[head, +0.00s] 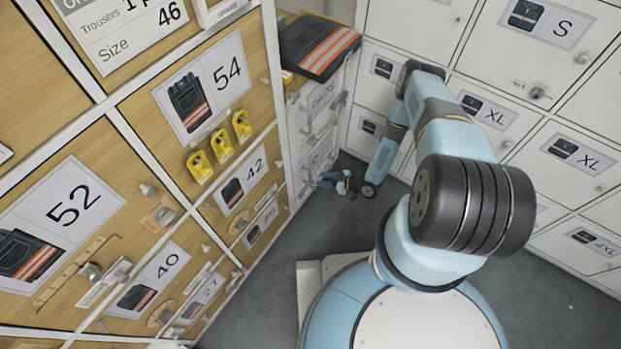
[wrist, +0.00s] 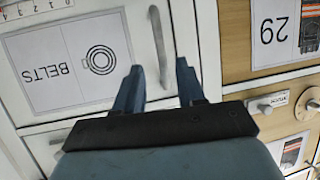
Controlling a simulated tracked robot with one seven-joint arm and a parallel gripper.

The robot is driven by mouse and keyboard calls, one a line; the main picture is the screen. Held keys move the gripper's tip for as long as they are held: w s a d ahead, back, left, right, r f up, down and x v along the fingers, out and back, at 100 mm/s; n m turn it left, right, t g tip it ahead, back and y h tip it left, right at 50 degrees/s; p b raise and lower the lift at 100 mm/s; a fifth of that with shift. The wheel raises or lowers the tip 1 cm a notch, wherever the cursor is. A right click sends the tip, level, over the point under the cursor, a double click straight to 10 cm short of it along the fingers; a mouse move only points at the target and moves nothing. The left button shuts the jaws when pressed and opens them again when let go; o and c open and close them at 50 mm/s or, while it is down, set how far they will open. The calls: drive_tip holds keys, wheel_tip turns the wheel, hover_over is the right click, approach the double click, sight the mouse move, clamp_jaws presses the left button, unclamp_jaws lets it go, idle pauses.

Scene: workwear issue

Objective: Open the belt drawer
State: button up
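The belt drawer (wrist: 118,104) is a white front with a "BELTS" label (wrist: 68,65) showing a coiled belt; it fills the left of the wrist view and looks shut. Its pale bar handle (wrist: 161,47) has a dark end and stands to the right of the label. My gripper (wrist: 158,78) is open, its two blue fingers either side of the handle's line. I see no contact; the depth gap cannot be told. In the head view my gripper (head: 328,179) is small and low beside the white drawer cabinet, and its fingers are hard to make out.
Wooden drawers with size labels, such as 52 (head: 72,205) and 54 (head: 229,72), line the left. White lockers (head: 497,125) stand at the right. Folded dark workwear with orange stripes (head: 318,47) lies on the white cabinet. Grey floor (head: 255,305) is clear around my base.

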sight(310, 183)
drive_tip(key=x, duration=0.7)
drive_tip(key=shift+a, duration=0.15)
drive_tip(key=shift+c, duration=0.4)
clamp_jaws()
